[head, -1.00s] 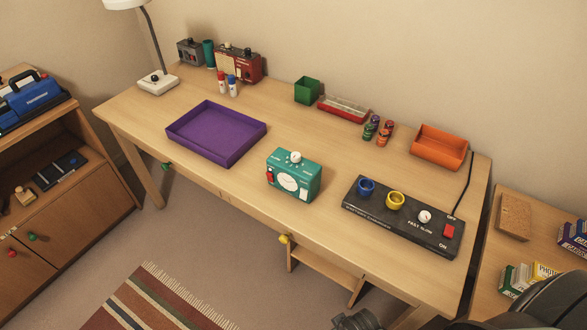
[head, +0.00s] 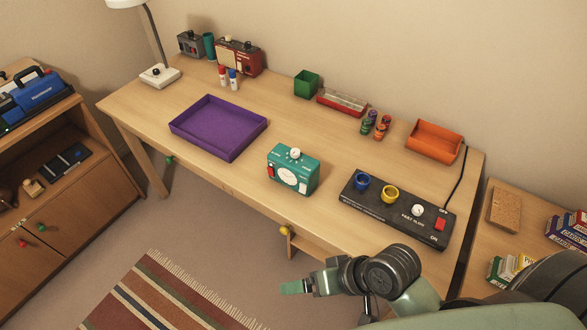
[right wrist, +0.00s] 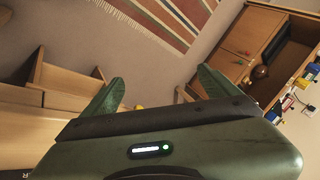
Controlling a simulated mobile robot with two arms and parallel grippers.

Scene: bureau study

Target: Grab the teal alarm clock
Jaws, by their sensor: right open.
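The teal alarm clock (head: 292,171) stands upright near the front edge of the desk in the head view, with a white dial, a white top knob and a red part on its left side. My right gripper (head: 291,287) is below and in front of the clock, off the desk's front edge and apart from it. In the right wrist view its two green fingers (right wrist: 160,90) are spread with nothing between them. The clock does not show in the right wrist view. My left gripper is not in view.
A purple tray (head: 218,147) lies left of the clock. A black control panel (head: 397,207) with blue and yellow rings lies to its right. A yellow drawer knob (head: 285,230) is under the desk edge. The desk (head: 330,140) is bare behind the clock.

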